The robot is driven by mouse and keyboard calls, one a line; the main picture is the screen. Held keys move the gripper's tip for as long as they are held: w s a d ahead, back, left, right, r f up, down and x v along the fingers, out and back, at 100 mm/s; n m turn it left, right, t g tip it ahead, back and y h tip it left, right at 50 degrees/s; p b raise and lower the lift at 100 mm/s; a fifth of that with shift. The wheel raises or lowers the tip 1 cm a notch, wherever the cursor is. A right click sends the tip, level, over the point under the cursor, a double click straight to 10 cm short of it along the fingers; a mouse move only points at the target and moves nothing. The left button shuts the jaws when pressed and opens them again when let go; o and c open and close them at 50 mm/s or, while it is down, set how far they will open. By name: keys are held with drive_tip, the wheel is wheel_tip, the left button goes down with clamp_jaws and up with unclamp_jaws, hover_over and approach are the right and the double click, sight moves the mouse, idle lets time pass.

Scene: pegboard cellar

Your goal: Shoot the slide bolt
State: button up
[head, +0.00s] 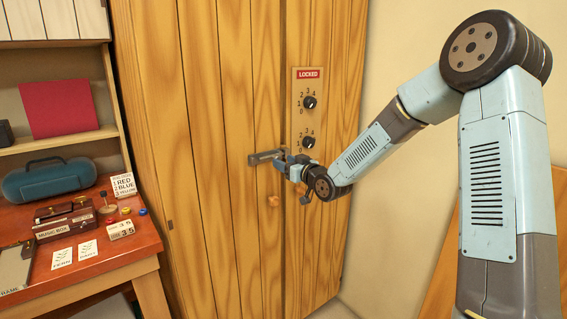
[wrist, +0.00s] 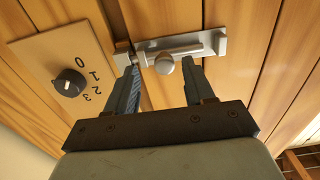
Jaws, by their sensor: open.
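The slide bolt (wrist: 190,46) is a grey metal plate with a rod and a round knob (wrist: 164,65), mounted on the wooden cabinet door. In the head view the bolt (head: 262,157) is partly hidden by my gripper (head: 287,165), close to the seam between the door and the dial panel. In the wrist view my gripper (wrist: 160,83) is open, its fingers on either side of the knob, with gaps to both. The rod's left end is close to the left fingertip, and I cannot tell whether it sits in a catch.
A panel (head: 297,123) right of the door carries two black dials and a red "LOCKED" sign (head: 308,74). A small wooden knob (head: 273,201) is below the bolt.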

drive_tip(key=v, duration=1.2)
drive_tip(key=s+d+r+m+g+h, duration=0.4)
drive_tip(key=s+d+r+h, duration=0.1)
drive_tip(key=s+d+h, duration=0.75)
drive_tip(key=s+d+r+m+g, duration=0.1)
drive_tip(key=s+d+m+g, duration=0.1)
drive_tip(key=s, duration=0.9)
drive_tip(key=s+d+r+m+g+y, duration=0.1)
drive_tip(key=s+d+g, duration=0.1)
drive_tip(key=s, duration=0.9)
drive_tip(key=shift+d+r+m, duration=0.25)
drive_tip(key=shift+r+m, duration=0.15)
